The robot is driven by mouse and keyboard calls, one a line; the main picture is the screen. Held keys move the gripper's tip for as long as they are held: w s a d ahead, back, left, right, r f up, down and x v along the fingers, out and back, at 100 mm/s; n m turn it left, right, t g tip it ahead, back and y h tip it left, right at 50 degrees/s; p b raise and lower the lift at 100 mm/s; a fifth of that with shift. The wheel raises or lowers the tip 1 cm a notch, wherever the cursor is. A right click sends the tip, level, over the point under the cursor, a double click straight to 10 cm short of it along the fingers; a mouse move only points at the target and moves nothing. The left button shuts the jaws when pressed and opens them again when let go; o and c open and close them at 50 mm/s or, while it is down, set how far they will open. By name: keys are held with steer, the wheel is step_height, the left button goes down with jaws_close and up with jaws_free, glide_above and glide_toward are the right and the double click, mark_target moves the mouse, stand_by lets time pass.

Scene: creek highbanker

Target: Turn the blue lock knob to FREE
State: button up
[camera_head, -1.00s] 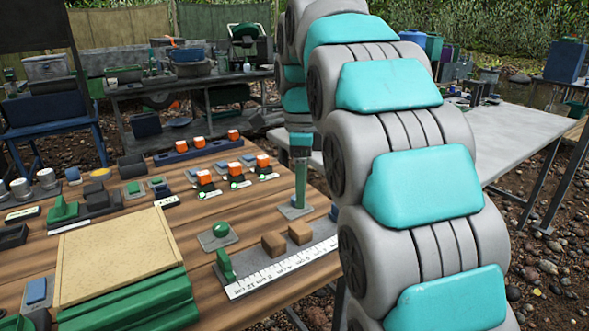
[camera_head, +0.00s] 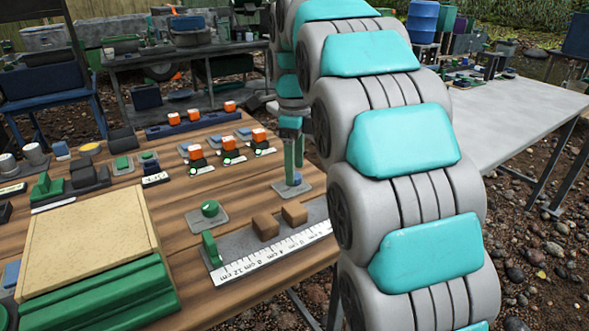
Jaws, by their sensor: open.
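My gripper (camera_head: 293,176) is at the end of my teal and grey arm, low over a small grey plate (camera_head: 281,194) at the table's far right edge. Its two slim green fingers show slightly apart, pointing down. A small blue part (camera_head: 297,179) shows at the fingertips on this plate and may be the blue lock knob. The fingers partly hide it. I cannot tell whether they touch it, and I cannot read any FREE mark or tell how the knob is turned.
A green knob on a plate (camera_head: 210,209), two brown blocks (camera_head: 266,224) and a white ruler strip (camera_head: 270,253) lie nearer. Orange-topped switches (camera_head: 228,141) stand to the left. A tan board (camera_head: 85,235) fills the front left. My arm covers the right side of the table.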

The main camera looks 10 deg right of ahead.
steer(key=shift+f, duration=0.65)
jaws_close()
